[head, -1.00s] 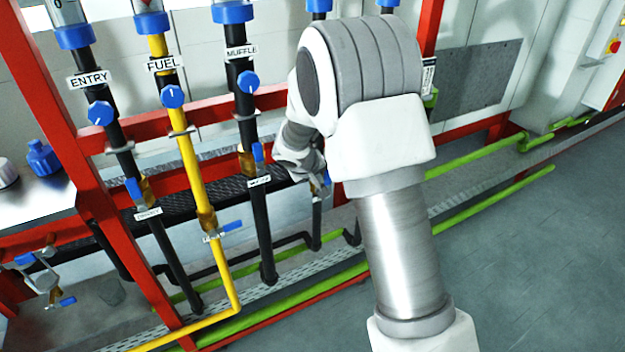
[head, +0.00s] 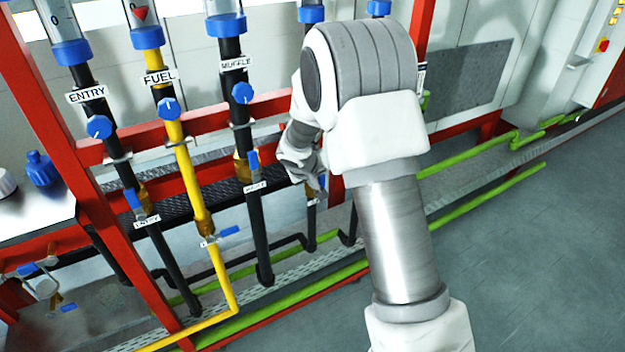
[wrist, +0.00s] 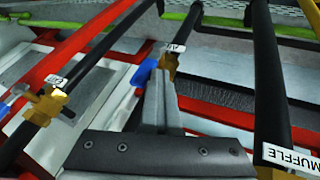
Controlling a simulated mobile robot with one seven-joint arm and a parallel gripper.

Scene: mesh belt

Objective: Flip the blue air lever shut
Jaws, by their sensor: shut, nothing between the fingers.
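The blue air lever (wrist: 145,72) shows in the wrist view beside a brass valve (wrist: 168,66), with a small white label just above it on a dark pipe. My gripper (wrist: 159,80) is shut and empty. Its fingertips are right at the lever and valve, and they hide part of both. I cannot tell whether they touch the lever. In the head view a small blue lever (head: 322,182) shows just right of my wrist, on the pipe right of MUFFLE. My arm hides my fingers there.
The MUFFLE pipe (head: 257,225) stands left of my wrist, with its own blue lever (head: 253,161). The yellow FUEL pipe (head: 190,185) and the ENTRY pipe (head: 172,255) stand further left. A red frame (head: 55,130) crosses the area. Grey floor (head: 520,250) is open at right.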

